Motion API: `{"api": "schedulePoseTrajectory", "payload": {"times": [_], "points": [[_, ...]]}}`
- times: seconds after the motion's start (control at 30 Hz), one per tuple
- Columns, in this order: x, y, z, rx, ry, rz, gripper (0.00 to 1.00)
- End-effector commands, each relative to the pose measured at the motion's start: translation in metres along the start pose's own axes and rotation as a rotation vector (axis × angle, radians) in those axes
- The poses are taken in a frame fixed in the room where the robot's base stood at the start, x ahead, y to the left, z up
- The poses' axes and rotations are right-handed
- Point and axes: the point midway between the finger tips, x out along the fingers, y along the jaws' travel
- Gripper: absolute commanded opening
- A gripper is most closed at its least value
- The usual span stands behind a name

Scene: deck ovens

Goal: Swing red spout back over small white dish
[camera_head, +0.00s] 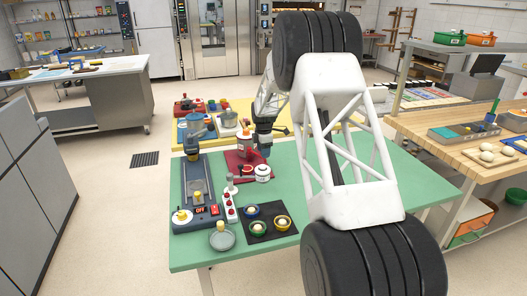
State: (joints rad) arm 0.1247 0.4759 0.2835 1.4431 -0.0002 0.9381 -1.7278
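My gripper (265,143) is at the end of the white arm, low over the far middle of the green table. Its fingers are dark and too small to tell open from shut. I cannot make out for sure which red part is the spout. Contact with my gripper cannot be told.
A white strip with red buttons (230,205) stands mid-table. A black mat (287,230) holds several small bowls. A grey-green dish (222,237) lies at the front. The green table (200,257) is bare along its front left. My arm covers its right part.

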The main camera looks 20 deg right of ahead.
Motion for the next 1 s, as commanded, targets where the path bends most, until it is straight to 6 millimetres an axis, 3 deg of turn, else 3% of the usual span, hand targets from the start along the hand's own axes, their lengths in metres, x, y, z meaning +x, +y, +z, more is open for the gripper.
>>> {"api": "schedulePoseTrajectory", "payload": {"times": [0.37, 0.8, 1.0], "points": [[-0.01, 0.0, 0.0, 0.0, 0.0, 0.0, 0.5], [-0.062, 0.0, 0.0, 0.0, 0.0, 0.001, 0.5], [-0.076, 0.0, 0.0, 0.0, 0.0, 0.001, 0.5]]}}
